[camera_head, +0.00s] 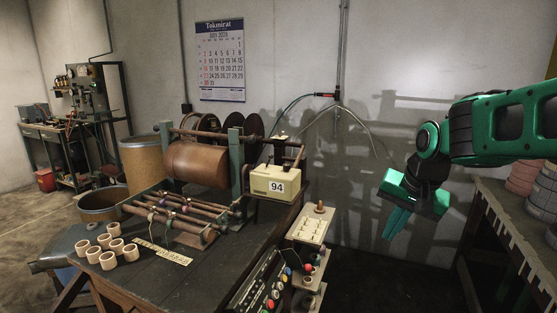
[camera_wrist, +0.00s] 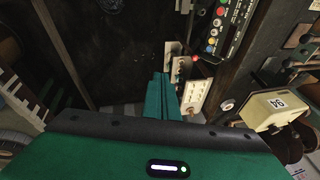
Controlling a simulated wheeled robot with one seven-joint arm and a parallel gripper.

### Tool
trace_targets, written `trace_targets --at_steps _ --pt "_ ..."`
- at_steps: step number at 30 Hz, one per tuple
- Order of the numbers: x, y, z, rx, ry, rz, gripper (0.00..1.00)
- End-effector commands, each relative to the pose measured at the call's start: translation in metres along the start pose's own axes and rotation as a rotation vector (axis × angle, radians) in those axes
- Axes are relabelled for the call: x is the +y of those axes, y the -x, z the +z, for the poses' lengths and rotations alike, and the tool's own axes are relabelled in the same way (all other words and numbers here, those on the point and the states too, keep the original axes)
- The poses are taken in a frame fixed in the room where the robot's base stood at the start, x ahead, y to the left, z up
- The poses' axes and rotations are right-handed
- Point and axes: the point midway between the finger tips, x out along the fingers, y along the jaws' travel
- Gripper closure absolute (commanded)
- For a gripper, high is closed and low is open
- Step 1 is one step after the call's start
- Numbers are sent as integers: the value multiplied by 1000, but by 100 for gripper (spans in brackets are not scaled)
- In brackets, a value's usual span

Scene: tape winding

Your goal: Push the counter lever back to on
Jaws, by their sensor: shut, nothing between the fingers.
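The counter (camera_head: 275,183) is a cream box with a "94" display, at the right end of the winding machine on the dark bench. In the wrist view the counter (camera_wrist: 275,110) is at the right, seen tilted. A small pale knob (camera_wrist: 228,104) shows beside it there; I cannot tell whether it is the lever, nor the lever's position. My gripper (camera_head: 396,223) is green, shut and empty. It hangs in the air well to the right of the counter, fingers pointing down. In the wrist view the gripper's fingers (camera_wrist: 160,92) are together and touch nothing.
A control panel (camera_head: 262,284) with coloured buttons is on the bench front. A narrow stand (camera_head: 312,226) with switches lies between counter and gripper. Wooden rings (camera_head: 108,262) lie at the bench's left. A second table (camera_head: 508,225) with tape rolls is at the right.

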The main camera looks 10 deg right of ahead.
Motion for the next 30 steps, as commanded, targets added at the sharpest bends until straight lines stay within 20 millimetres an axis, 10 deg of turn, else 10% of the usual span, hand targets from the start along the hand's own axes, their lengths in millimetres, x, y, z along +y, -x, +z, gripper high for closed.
trace_targets --at_steps 9,15,30 --pt "-180 14 -78 54 -241 -376 100" --pt "-254 31 -93 -10 -359 -559 100" --pt "-282 41 -96 -50 -409 -631 100"
